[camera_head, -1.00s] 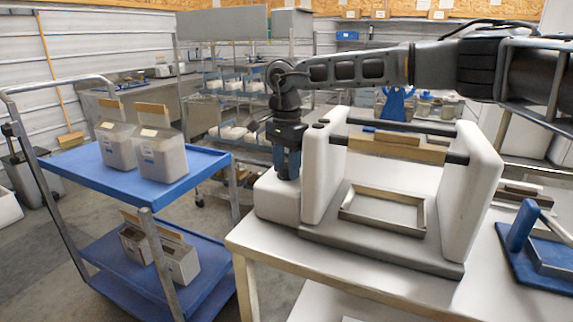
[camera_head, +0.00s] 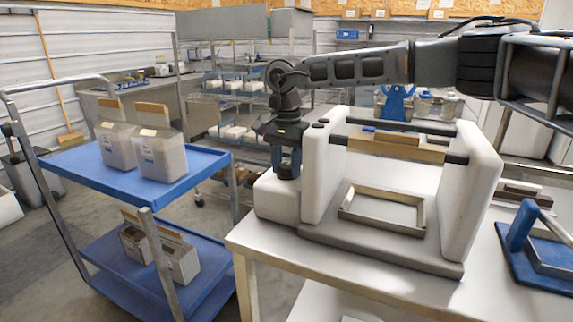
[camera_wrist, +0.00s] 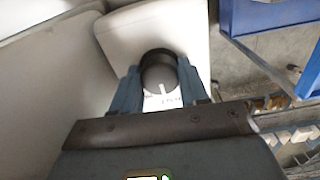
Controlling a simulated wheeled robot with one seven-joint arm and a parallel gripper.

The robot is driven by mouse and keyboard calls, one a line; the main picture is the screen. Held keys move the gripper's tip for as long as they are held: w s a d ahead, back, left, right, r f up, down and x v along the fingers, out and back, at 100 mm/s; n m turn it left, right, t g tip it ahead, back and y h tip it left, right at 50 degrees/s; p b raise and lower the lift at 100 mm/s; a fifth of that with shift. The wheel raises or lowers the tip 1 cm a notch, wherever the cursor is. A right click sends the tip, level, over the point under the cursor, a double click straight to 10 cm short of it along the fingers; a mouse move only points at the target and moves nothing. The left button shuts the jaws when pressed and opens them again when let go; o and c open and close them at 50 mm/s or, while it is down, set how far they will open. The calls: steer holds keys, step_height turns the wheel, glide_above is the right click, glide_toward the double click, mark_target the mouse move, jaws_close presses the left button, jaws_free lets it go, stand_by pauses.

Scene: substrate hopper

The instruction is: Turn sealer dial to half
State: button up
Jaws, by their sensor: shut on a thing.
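The sealer (camera_head: 465,200) is a white and grey machine with two upright side plates, standing on a white table. Its dial box (camera_head: 278,199) juts out at the left side. The dark round dial (camera_wrist: 160,73) shows in the wrist view on the white box, with a pale pointer line toward the picture's bottom and small, unreadable print beside it. My gripper (camera_wrist: 158,85) points down over the box, its blue fingers on both sides of the dial and shut on it. In the head view my gripper (camera_head: 287,165) hides the dial.
A blue cart (camera_head: 75,162) at the left carries two filled bags (camera_head: 163,157) on top and more below. A metal frame (camera_head: 346,206) lies in the sealer. A blue tool (camera_head: 521,225) stands at the right. Shelves are behind.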

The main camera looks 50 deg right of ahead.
mark_target(287, 166)
steer(key=o, duration=1.1)
steer(key=shift+c, duration=0.2)
step_height(287, 166, up, 8)
steer(key=shift+f, duration=0.1)
